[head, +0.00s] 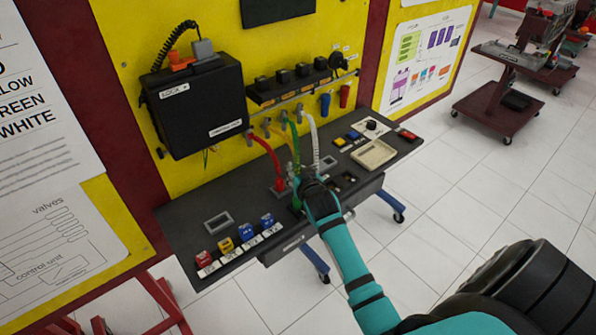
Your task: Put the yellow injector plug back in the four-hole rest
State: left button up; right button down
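Red (268,152), green (296,145) and white (314,135) cables hang from the yellow panel to the dark bench top. A thin yellow cable (284,138) runs beside the green one towards my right gripper (300,190). I cannot make out the yellow plug at its end; the dark gripper covers that spot. The gripper is low over the bench at the cables' lower ends. Its fingers are too small and dark to show whether they are open or shut. The four-hole rest is not clear; it may be hidden by the gripper. My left gripper is out of view.
Red, yellow and blue blocks (226,245) stand at the bench's front left. A cream tray (374,154) lies on the right of the bench (190,222). A black box (196,105) hangs on the yellow panel behind. A red trolley (497,105) stands far right on open floor.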

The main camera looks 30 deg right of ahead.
jog(key=shift+f, duration=0.15)
jog(key=c, duration=1.4)
grip_release()
jog(key=s+r+p, duration=0.1)
jog(key=p, duration=0.1)
jog(key=shift+s+a+r+p, duration=0.3)
jog(key=shift+s+r, duration=0.05)
jog(key=shift+p+v, duration=1.05)
jog(key=shift+v, duration=0.15)
jog(key=shift+s+r, duration=0.1)
jog(key=shift+r, duration=0.05)
